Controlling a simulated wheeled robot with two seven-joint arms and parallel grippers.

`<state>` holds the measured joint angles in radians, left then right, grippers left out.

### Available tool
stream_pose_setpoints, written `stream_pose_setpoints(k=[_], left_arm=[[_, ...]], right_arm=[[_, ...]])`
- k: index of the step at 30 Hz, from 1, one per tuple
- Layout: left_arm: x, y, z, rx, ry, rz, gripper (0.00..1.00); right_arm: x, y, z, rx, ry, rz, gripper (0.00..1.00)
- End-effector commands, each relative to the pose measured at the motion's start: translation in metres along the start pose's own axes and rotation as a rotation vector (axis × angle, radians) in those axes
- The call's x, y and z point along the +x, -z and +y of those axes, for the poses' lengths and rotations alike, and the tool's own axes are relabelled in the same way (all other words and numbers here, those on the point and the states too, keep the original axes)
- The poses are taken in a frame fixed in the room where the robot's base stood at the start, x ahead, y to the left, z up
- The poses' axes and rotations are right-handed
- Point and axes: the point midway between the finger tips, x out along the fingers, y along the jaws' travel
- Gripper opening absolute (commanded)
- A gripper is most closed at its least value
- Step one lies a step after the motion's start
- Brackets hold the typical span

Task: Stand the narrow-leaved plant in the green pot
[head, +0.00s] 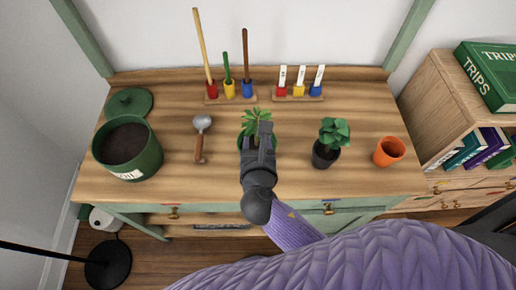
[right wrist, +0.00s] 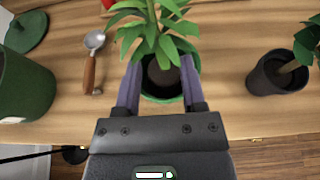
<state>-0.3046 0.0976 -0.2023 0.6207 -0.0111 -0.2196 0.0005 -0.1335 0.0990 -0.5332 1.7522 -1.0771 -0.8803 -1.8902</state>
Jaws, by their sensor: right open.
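The narrow-leaved plant (head: 255,118) stands within the rim of the green pot (head: 242,143), in the middle of the wooden bench. In the right wrist view the plant's leaves (right wrist: 155,22) spread over the green pot (right wrist: 163,99), and its dark root ball (right wrist: 163,76) shows inside the rim. My right gripper (head: 264,128) is over the pot's front and hides part of it. Its fingers (right wrist: 160,85) are open, one on each side of the root ball; I cannot tell whether they touch it. My left gripper is not in view.
A trowel (head: 200,145) and a large soil-filled green bin (head: 133,152) lie to the left. A broad-leaved plant in a dark pot (head: 325,157) and an empty orange pot (head: 389,151) stand to the right. Tool and label racks (head: 231,99) stand behind.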

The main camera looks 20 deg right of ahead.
Motion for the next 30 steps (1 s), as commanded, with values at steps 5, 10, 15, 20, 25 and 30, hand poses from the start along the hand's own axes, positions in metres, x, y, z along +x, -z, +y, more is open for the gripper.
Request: stream_pose_setpoints(k=[5,10,15,20,25,30], left_arm=[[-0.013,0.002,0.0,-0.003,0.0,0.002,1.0],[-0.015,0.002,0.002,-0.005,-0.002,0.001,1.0],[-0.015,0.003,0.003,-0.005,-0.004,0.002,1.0],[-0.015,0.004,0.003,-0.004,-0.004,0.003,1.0],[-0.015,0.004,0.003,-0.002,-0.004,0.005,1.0],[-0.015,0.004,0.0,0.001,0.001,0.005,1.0]], right_arm=[[-0.041,-0.002,0.0,0.0,-0.001,0.001,0.52],[-0.057,0.0,0.0,0.001,0.0,0.0,0.52],[-0.052,0.022,-0.002,0.065,-0.006,0.063,0.52],[-0.048,0.178,-0.043,0.699,0.165,0.514,0.52],[-0.117,0.319,-0.123,1.704,0.901,0.681,0.52],[-0.168,0.361,-0.163,2.23,1.395,0.413,0.52]])
